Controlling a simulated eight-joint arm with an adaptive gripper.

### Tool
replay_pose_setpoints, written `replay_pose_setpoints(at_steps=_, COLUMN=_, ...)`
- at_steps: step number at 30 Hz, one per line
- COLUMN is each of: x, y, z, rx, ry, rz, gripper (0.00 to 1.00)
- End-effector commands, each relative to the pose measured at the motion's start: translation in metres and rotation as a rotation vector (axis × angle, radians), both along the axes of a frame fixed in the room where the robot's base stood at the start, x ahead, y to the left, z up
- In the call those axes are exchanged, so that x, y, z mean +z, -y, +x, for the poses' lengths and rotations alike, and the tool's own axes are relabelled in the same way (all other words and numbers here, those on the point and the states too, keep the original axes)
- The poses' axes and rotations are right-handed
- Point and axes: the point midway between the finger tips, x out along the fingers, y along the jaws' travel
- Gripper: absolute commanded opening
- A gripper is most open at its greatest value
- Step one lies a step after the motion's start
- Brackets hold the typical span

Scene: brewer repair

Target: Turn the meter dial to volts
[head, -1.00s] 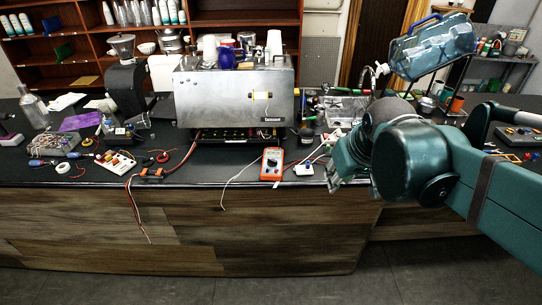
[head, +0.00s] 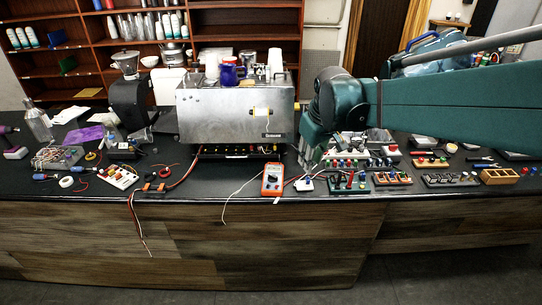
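The orange meter (head: 272,179) lies near the counter's front edge, with a pale screen at its upper end. Its dial shows as a small dark spot in the lower half of its face. The dial's setting is too small to read. My gripper (head: 308,155) is above the counter, up and to the right of the meter in the head view, beside the brewer's right end. It looks apart from the meter. Its fingertips are small and dark here, and I cannot tell whether they are open or shut.
The steel brewer (head: 228,110) stands behind the meter with cups on top. A white cable (head: 243,186) runs left of the meter. A wire connector (head: 155,187) lies left.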

Motion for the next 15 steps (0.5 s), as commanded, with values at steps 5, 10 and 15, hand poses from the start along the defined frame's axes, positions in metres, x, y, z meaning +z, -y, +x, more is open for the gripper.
replay_pose_setpoints(at_steps=5, x=-0.006, y=-0.013, z=0.029, rx=0.051, ry=-0.031, rz=-0.015, gripper=0.23)
replay_pose_setpoints(at_steps=10, x=-0.016, y=-0.025, z=0.055, rx=0.098, ry=-0.061, rz=-0.028, gripper=0.23)
replay_pose_setpoints(at_steps=15, x=-0.027, y=-0.038, z=0.080, rx=0.146, ry=-0.091, rz=-0.040, gripper=0.23)
